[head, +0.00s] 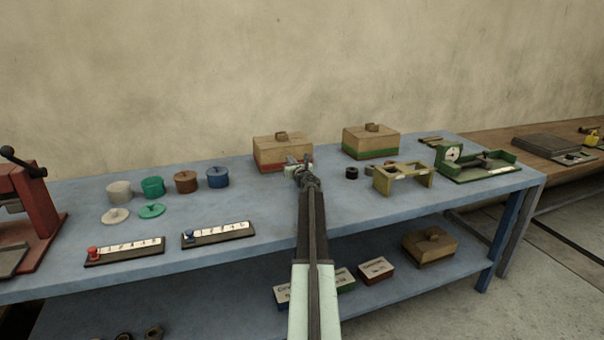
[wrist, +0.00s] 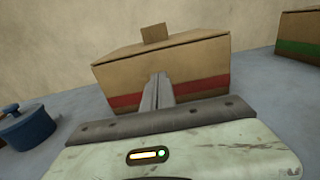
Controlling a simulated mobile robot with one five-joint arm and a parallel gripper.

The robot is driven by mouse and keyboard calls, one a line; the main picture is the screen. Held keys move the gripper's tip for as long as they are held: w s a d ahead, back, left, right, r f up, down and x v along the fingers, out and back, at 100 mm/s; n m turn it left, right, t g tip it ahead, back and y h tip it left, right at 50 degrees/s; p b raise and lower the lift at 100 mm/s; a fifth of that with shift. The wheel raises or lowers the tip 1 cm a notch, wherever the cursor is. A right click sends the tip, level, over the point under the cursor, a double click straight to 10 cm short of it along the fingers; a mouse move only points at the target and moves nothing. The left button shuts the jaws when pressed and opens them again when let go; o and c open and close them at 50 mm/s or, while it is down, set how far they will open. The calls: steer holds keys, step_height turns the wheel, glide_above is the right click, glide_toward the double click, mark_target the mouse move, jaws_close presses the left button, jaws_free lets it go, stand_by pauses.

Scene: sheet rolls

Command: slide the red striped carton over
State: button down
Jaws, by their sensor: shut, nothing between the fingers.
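The red striped carton (head: 283,149) is a brown box with a knob on its lid and a red band low on its side. It stands upright on the blue bench, towards the back near the wall. In the wrist view the carton (wrist: 205,68) fills the middle. My gripper (head: 300,165) is in front of the carton's near face. In the wrist view my gripper (wrist: 158,78) is shut and empty, its fingertips overlapping the carton's front. I cannot tell whether they touch it. The fingers hide part of the red band.
A green striped carton (head: 371,143) stands to the right. A blue lidded pot (head: 217,177) is close on the left, with several more pots beyond. A wooden frame (head: 404,177) and small black rings are to the right. The blue bench (head: 260,205) is clear before the carton's left side.

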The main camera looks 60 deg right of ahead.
steer(key=v, duration=1.2)
steer(key=shift+w, duration=0.1)
